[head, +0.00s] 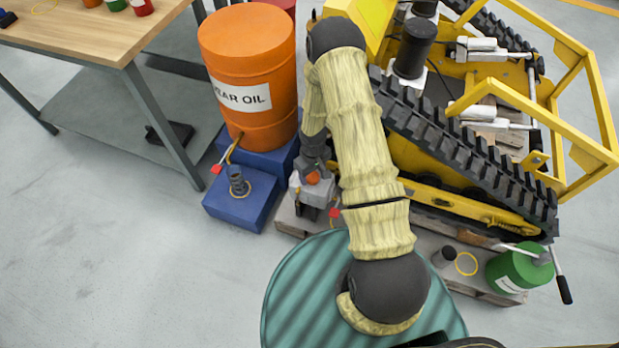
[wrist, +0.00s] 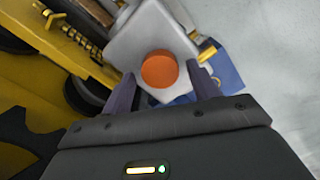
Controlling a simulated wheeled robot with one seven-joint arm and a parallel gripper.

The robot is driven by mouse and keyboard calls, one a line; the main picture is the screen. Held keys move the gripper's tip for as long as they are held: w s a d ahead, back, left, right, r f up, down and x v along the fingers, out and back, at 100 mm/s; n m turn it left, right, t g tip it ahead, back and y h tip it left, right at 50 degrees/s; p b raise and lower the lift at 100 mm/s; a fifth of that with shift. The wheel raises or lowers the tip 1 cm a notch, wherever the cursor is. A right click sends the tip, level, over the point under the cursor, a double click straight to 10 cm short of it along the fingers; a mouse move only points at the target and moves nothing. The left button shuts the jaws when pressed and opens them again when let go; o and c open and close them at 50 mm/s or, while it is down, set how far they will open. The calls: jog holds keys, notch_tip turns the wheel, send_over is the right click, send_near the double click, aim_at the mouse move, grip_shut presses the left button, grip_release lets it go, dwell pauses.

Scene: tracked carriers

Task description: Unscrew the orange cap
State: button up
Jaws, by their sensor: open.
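The orange cap (wrist: 159,69) is round and sits on top of a pale grey container (wrist: 150,32). In the head view the cap (head: 313,178) shows as a small orange spot below my arm's end, on the container (head: 301,190). My gripper (wrist: 163,92) is open, with one dark finger on each side of the cap in the wrist view. The fingertips look close to the cap, with a gap on both sides. I cannot tell their height relative to it. In the head view my arm partly hides the gripper.
An orange gear oil drum (head: 250,110) stands on a blue base (head: 242,203) left of the container. A yellow tracked carrier (head: 470,130) is on the right. A green can (head: 515,272) stands at lower right. A wooden workbench (head: 90,30) is at upper left.

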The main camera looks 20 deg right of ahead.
jog(key=c, duration=0.8)
jog(key=n+p, duration=0.1)
jog(key=n, duration=0.2)
jog(key=shift+r+p, duration=0.2)
jog(key=shift+p, duration=0.15)
jog(key=n+p, duration=0.1)
jog(key=n, duration=0.3)
jog(key=shift+n+p, duration=0.3)
jog(key=shift+f+n+p, duration=0.1)
jog(key=shift+n+p, duration=0.2)
jog(key=shift+n, duration=0.7)
jog(key=shift+d+f, duration=0.1)
jog(key=shift+d, duration=0.05)
jog(key=shift+s, duration=0.1)
